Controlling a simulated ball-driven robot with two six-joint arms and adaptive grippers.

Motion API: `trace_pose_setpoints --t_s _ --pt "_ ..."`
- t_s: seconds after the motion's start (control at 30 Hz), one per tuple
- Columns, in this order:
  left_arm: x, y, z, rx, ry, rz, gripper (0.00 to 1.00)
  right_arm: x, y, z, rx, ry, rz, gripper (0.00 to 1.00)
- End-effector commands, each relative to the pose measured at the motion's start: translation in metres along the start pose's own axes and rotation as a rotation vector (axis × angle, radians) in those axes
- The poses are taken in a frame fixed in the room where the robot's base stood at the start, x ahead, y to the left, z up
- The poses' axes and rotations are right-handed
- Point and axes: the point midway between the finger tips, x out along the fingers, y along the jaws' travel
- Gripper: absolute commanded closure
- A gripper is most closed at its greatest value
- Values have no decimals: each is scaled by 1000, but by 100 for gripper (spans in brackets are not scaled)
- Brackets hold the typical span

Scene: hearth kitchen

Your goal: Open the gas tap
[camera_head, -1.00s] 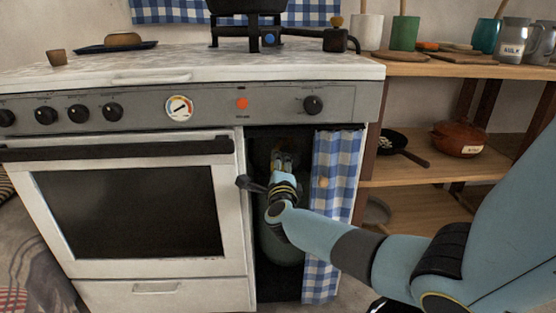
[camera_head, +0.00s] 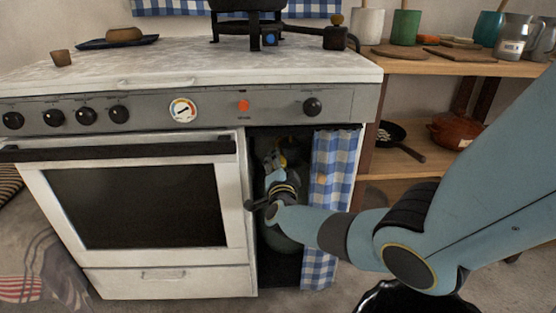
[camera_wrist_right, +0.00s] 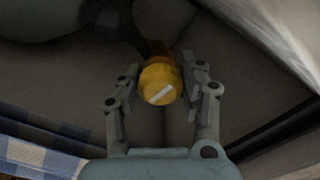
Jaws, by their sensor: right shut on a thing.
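The gas tap is a round yellow knob (camera_wrist_right: 158,80) with a white line across its face. The line runs at a slant, up to the right in the right wrist view. My right gripper (camera_wrist_right: 157,88) has its two fingers on either side of the knob and is shut on it. In the head view my right gripper (camera_head: 276,160) reaches into the dark open compartment right of the oven, above a grey-green gas bottle (camera_head: 284,243). The tap is mostly hidden there. My left gripper is not in view.
A blue checked curtain (camera_head: 325,225) hangs at the compartment's right side, close to my wrist. The white oven (camera_head: 65,265) stands left of the opening. Shelves (camera_head: 395,167) with a pan (camera_head: 391,133) and a brown pot (camera_head: 455,131) are at the right.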

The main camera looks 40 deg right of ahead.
Motion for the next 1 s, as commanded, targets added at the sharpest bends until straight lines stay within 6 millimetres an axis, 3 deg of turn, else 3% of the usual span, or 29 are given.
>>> trace_pose_setpoints --t_s 0.4,0.93,0.97,1.0 --pt "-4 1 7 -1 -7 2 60 -1 2 1 -180 -3 2 95" --pt "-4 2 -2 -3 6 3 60 -2 3 2 -204 -4 3 95" --pt "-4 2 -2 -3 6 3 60 -2 3 2 -204 -4 3 61" --pt "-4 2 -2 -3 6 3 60 -2 3 2 -204 -4 3 56"
